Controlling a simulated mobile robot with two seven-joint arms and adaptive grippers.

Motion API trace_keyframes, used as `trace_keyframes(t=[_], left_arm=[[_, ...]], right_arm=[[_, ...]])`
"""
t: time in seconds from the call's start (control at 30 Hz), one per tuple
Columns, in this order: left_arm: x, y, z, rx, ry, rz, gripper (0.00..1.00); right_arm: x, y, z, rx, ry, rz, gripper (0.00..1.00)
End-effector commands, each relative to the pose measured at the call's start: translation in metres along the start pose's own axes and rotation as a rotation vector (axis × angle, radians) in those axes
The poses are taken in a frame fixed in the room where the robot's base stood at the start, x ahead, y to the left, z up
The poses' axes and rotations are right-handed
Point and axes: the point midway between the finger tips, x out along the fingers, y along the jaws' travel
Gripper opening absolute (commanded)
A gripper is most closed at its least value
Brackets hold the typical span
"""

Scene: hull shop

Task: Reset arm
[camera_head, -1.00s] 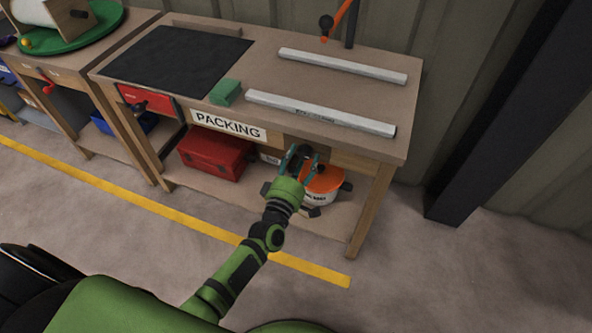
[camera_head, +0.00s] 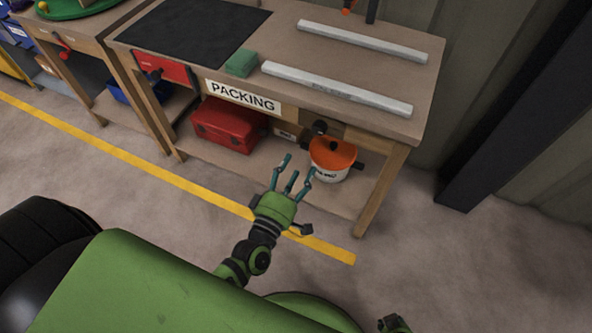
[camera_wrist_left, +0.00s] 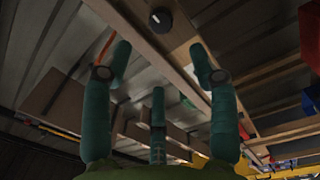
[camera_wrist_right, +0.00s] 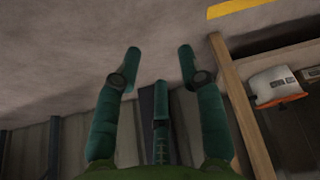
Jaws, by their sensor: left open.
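My left gripper (camera_head: 297,170) is open and empty, in front of the packing bench and apart from it. Its spread teal fingers also show in the left wrist view (camera_wrist_left: 161,62), with the bench's underside and a round dark knob (camera_wrist_left: 160,19) beyond them. In the right wrist view my right gripper (camera_wrist_right: 160,63) has its fingers apart with nothing between them. Floor, a bench leg and a white pot with an orange rim (camera_wrist_right: 275,87) show beyond it. In the head view only a small part, probably of my right arm, shows at the bottom edge.
The packing bench (camera_head: 290,32) carries two pale bars (camera_head: 335,88), a green block (camera_head: 241,62) and a dark mat (camera_head: 195,32). A red toolbox (camera_head: 228,125) and an orange-lidded pot (camera_head: 331,158) sit on its lower shelf. A dark post (camera_head: 500,120) stands right. Floor before the yellow line is clear.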

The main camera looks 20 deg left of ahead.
Motion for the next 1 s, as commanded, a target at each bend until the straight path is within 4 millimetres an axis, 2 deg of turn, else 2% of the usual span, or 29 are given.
trace_keyframes(t=[0.27,0.37,0.47,0.53,0.57,0.6,0.67,0.7,0.77,0.8,0.9,1.0], left_arm=[[0.0,0.0,0.0,0.001,-0.001,-0.001,0.59],[-0.002,-0.007,0.003,0.044,-0.022,-0.035,0.59],[-0.014,-0.036,0.015,0.182,-0.1,-0.145,0.59],[-0.033,-0.069,0.025,0.334,-0.199,-0.264,0.59],[-0.045,-0.086,0.029,0.407,-0.252,-0.32,0.59],[-0.065,-0.107,0.033,0.506,-0.331,-0.394,0.59],[-0.099,-0.139,0.036,0.644,-0.458,-0.5,0.59],[-0.124,-0.157,0.037,0.728,-0.545,-0.563,0.59],[-0.165,-0.179,0.036,0.841,-0.682,-0.651,0.59],[-0.193,-0.192,0.034,0.909,-0.775,-0.703,0.59],[-0.259,-0.211,0.025,1.042,-0.994,-0.804,0.59],[-0.312,-0.219,0.015,1.129,-1.175,-0.868,0.59]], right_arm=[[0.0,0.0,0.0,0.0,0.0,0.0,0.4],[-0.007,-0.001,0.003,0.0,-0.01,-0.001,0.4],[-0.026,-0.002,0.012,0.002,-0.043,-0.005,0.4],[-0.044,-0.004,0.024,0.003,-0.078,-0.009,0.4],[-0.053,-0.004,0.029,0.004,-0.095,-0.011,0.4],[-0.065,-0.006,0.037,0.005,-0.118,-0.013,0.4],[-0.082,-0.007,0.05,0.006,-0.153,-0.017,0.4],[-0.092,-0.009,0.058,0.007,-0.174,-0.019,0.4],[-0.108,-0.011,0.069,0.009,-0.205,-0.023,0.4],[-0.118,-0.012,0.077,0.009,-0.225,-0.025,0.4],[-0.139,-0.014,0.094,0.011,-0.269,-0.029,0.4],[-0.155,-0.016,0.106,0.012,-0.301,-0.033,0.4]])
